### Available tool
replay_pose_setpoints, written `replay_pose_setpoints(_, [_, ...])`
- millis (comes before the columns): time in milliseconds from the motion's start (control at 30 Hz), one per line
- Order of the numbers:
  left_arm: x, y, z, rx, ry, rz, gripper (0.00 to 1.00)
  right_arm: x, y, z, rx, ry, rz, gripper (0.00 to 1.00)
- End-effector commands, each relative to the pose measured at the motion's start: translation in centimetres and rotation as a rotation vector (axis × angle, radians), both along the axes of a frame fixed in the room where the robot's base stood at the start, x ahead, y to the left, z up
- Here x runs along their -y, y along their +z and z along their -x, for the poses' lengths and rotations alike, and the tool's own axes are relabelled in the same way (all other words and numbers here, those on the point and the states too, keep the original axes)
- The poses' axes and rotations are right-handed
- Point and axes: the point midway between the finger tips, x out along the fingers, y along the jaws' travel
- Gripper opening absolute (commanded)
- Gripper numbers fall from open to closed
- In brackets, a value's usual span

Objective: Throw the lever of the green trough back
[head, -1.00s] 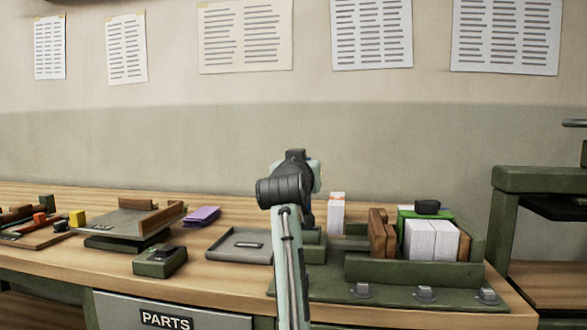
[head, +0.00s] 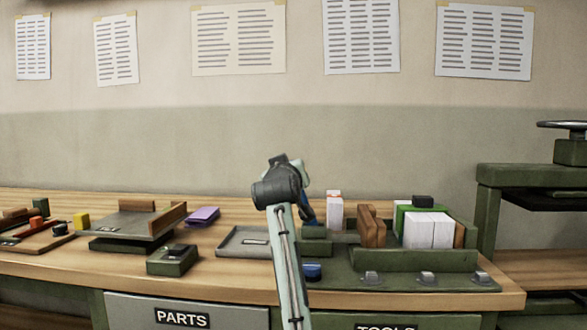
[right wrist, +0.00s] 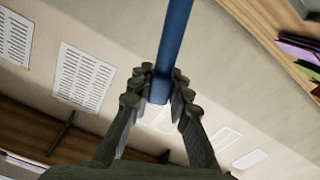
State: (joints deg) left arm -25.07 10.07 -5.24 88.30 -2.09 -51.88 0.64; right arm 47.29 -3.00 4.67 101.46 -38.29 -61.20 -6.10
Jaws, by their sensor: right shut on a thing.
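The green trough (head: 400,264) stands on the bench at centre right, with white blocks (head: 428,230), a bright green piece (head: 401,214) and brown pieces (head: 372,226) in it. A blue bar (right wrist: 175,35) runs between the fingers of my right gripper (right wrist: 158,88), which is shut on it. In the head view, part of a blue thing (head: 308,215) shows beside my right wrist, which hides most of the gripper. A lower blue piece (head: 312,272) shows at the trough's left front. I cannot tell whether they are one lever. My left gripper is not in view.
Small grey fittings (head: 427,278) line the trough's front base. A shallow grey tray (head: 232,249), a small green box (head: 172,262) and a raised platform (head: 130,226) stand to the left. A white block (head: 335,212) stands behind. A green press-like frame (head: 488,215) stands at right.

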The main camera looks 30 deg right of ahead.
Motion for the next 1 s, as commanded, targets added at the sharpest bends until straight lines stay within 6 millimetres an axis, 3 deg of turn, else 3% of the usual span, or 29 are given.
replay_pose_setpoints(800, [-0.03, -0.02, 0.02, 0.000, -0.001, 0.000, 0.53, -1.15, -0.91, -0.84, -0.061, 0.002, 0.081, 0.00])
replay_pose_setpoints(833, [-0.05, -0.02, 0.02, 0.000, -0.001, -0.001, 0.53, -1.15, -0.91, -0.84, -0.061, 0.002, 0.081, 0.21])
replay_pose_setpoints(1000, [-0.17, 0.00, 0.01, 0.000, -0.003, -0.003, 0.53, -1.11, -0.83, -0.82, -0.059, 0.002, 0.080, 0.40])
